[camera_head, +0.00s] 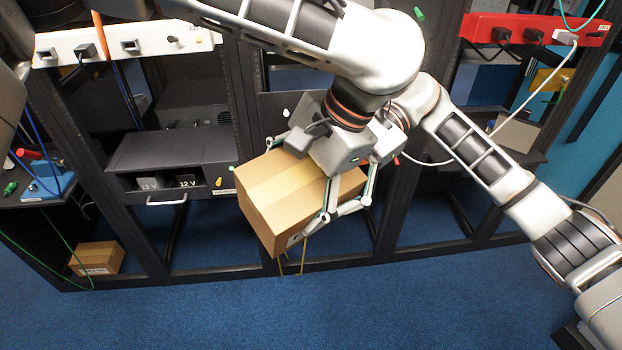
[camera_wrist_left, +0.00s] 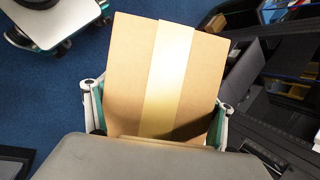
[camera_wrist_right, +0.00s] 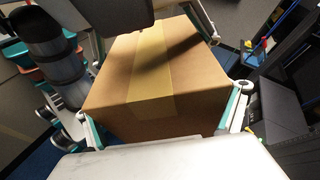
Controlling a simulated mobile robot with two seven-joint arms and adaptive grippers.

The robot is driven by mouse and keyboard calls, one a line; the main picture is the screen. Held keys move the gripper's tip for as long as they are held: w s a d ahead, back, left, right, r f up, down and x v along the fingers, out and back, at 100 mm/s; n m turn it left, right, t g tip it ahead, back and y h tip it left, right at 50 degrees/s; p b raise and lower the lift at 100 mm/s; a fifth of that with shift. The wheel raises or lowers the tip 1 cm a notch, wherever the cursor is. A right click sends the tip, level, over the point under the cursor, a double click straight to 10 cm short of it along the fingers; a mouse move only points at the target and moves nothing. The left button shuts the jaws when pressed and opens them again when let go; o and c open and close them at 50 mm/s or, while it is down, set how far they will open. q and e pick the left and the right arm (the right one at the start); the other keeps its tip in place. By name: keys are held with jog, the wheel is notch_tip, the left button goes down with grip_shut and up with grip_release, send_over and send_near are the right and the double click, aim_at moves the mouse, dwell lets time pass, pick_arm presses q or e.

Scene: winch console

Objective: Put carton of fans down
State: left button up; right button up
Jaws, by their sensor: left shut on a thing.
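The carton of fans, a brown box (camera_head: 285,195) with a pale tape strip, hangs tilted in the air before the racks in the head view. My left gripper (camera_wrist_left: 158,112) is shut on it, one finger on each side. In the right wrist view the carton also lies between the fingers of my right gripper (camera_wrist_right: 162,118), which press against its sides. Both arms crowd together at its upper right in the head view. The carton's underside is hidden.
A smaller carton (camera_head: 97,258) sits on the floor at lower left. A drawer unit (camera_head: 170,155) marked 12 V is left of the held carton. A white power strip (camera_head: 130,45) and a red one (camera_head: 535,30) hang above. Blue floor (camera_head: 220,310) is clear in front.

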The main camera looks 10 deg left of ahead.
pick_arm(q)
jog(key=o, duration=1.8)
jog(key=shift+d, duration=0.4)
pick_arm(e)
jog(key=shift+s+a+r, duration=0.2)
jog(key=shift+a, duration=0.1)
jog(key=shift+c, duration=0.4)
pick_arm(q)
jog(key=shift+o, duration=1.2)
pick_arm(e)
jog(key=c, duration=0.5)
pick_arm(q)
jog(key=shift+a, duration=0.1)
pick_arm(e)
jog(key=shift+d+f, duration=0.1)
pick_arm(q)
jog(key=shift+r, duration=0.15)
